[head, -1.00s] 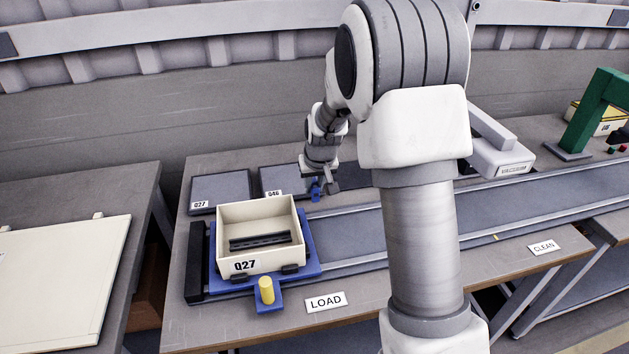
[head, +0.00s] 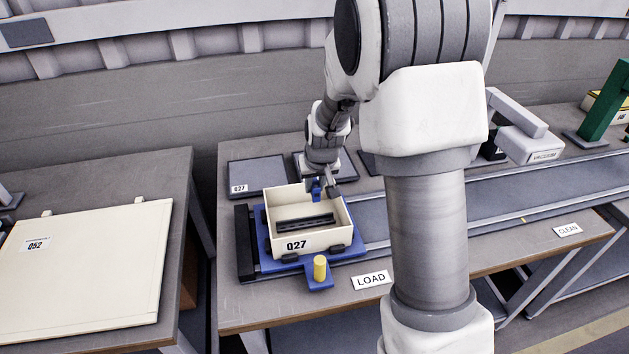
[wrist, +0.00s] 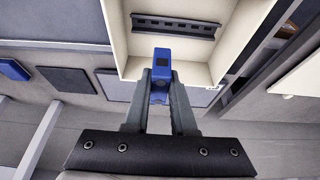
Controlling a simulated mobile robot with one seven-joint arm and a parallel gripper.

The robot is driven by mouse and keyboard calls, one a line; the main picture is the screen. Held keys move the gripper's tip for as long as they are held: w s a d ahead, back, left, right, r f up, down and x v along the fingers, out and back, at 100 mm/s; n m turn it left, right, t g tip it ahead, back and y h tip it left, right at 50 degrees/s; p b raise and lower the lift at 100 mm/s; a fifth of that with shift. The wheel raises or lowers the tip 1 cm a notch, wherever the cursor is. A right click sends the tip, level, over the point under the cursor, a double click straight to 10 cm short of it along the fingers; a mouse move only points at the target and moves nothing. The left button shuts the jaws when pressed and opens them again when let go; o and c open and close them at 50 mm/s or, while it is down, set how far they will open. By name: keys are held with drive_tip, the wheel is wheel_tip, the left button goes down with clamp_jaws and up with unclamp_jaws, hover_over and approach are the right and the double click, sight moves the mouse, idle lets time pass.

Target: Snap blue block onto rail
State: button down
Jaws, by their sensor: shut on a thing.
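My gripper (head: 325,187) is shut on the blue block (head: 315,186). In the wrist view the block (wrist: 161,80) sits between the two grey fingertips. In the head view they hang at the back right part of the cream bin marked 027 (head: 297,244). The dark slotted rail (head: 304,223) lies inside the bin, towards its middle. The wrist view shows the rail (wrist: 174,26) beyond the block, with a gap between them in the picture. The block's height above the bin floor is hard to tell.
The bin sits on a blue carrier with a yellow peg (head: 319,268) at its front, on the conveyor. A LOAD label (head: 371,280) lies in front. Grey pads (head: 257,176) lie behind. A vacuum unit (head: 530,145) stands to the right. A left table holds a cream panel (head: 85,265).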

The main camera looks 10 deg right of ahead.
drive_tip(key=shift+s+a, duration=0.1)
drive_tip(key=shift+a, duration=0.1)
drive_tip(key=b, duration=0.6)
approach(312, 218)
drive_tip(key=x, duration=0.5)
drive_tip(key=shift+w+r, duration=0.1)
drive_tip(key=shift+w, duration=0.15)
drive_tip(key=shift+f+b, duration=0.85)
drive_tip(key=shift+b, duration=0.25)
idle(1.0)
drive_tip(key=c, duration=0.7)
unclamp_jaws()
drive_tip(key=shift+o, duration=0.2)
drive_tip(key=shift+r, duration=0.1)
drive_tip(key=p+v, duration=0.2)
drive_tip(key=v, duration=1.5)
drive_tip(key=shift+s, duration=0.2)
drive_tip(key=shift+r+p, duration=0.15)
drive_tip(key=shift+p, duration=0.15)
